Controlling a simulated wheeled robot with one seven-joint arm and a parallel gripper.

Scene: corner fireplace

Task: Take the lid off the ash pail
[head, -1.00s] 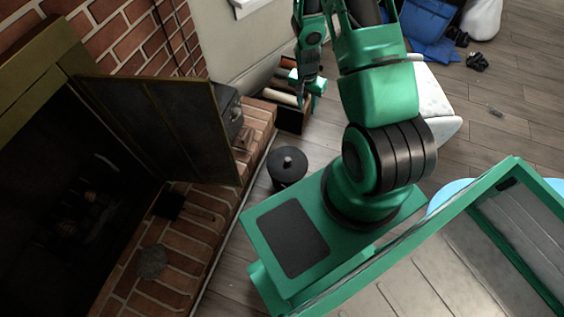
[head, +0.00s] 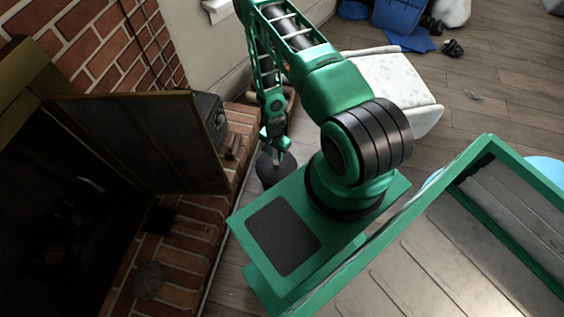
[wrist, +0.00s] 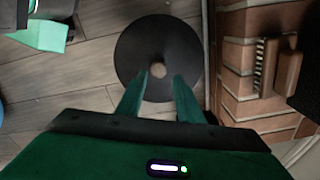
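The ash pail (head: 268,172) is a dark round pail on the wood floor beside the brick hearth, between the hearth and my base. My gripper (head: 276,149) points down over the pail. In the wrist view my gripper (wrist: 160,77) has its two fingers apart, one on each side of the knob. I cannot tell whether the fingertips touch the lid. The pail's body is hidden under the lid in the wrist view.
The brick hearth (head: 190,235) with an open metal fireplace door (head: 150,140) is close on the left. A brush (wrist: 262,65) lies on the bricks. A white cushioned seat (head: 395,85) stands behind my arm.

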